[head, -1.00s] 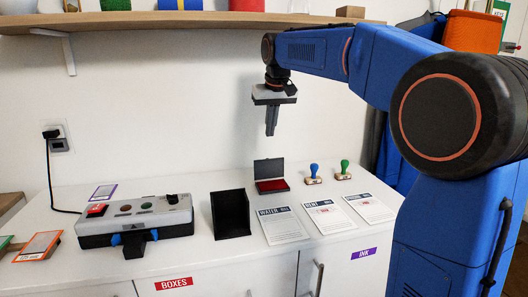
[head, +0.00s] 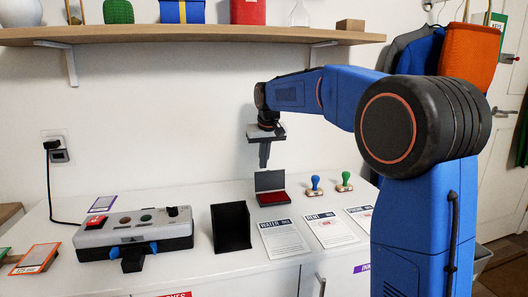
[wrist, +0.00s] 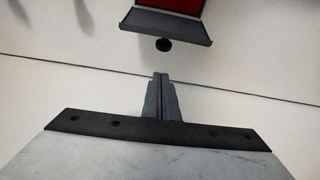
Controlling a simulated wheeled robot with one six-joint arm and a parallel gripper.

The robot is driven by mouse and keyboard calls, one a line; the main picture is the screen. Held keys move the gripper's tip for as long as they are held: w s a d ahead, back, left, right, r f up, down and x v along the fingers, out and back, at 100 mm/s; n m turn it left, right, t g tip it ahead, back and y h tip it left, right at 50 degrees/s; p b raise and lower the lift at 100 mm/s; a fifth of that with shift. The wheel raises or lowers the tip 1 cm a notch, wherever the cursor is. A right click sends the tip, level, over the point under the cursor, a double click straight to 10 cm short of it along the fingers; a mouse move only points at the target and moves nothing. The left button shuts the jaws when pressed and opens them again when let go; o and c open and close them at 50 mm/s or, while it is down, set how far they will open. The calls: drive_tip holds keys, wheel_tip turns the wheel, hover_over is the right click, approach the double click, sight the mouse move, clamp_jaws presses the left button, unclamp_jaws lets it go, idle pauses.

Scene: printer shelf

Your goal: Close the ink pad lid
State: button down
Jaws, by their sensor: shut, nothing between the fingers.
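The ink pad (head: 271,198) sits on the white counter, with its red pad exposed. Its dark lid (head: 268,181) stands raised at the back of the pad. In the wrist view the lid (wrist: 166,26) appears from above with a small dark knob (wrist: 163,45), and the red pad (wrist: 185,4) is beyond it, cut off by the frame's top. My gripper (head: 264,166) is shut, empty and pointing down, just above the lid's top edge in the head view. The wrist view shows its closed fingers (wrist: 160,77) apart from the lid, on the knob side.
A blue stamp (head: 315,187) and a green stamp (head: 344,182) stand right of the pad. A black upright holder (head: 231,228) is at left, beside a grey device (head: 135,228). Paper cards (head: 283,240) lie in front. A shelf (head: 200,34) runs above.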

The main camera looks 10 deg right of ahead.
sight(269, 179)
drive_tip(key=shift+s+d+r, duration=0.1)
drive_tip(key=shift+s+r, duration=0.1)
drive_tip(key=shift+s, duration=0.75)
drive_tip(key=shift+s+r, duration=0.15)
drive_tip(key=shift+s, duration=0.75)
drive_tip(key=shift+s, duration=0.1)
drive_tip(key=shift+s+r+t, duration=0.1)
drive_tip(key=shift+s+t, duration=0.1)
drive_tip(key=shift+t, duration=0.2)
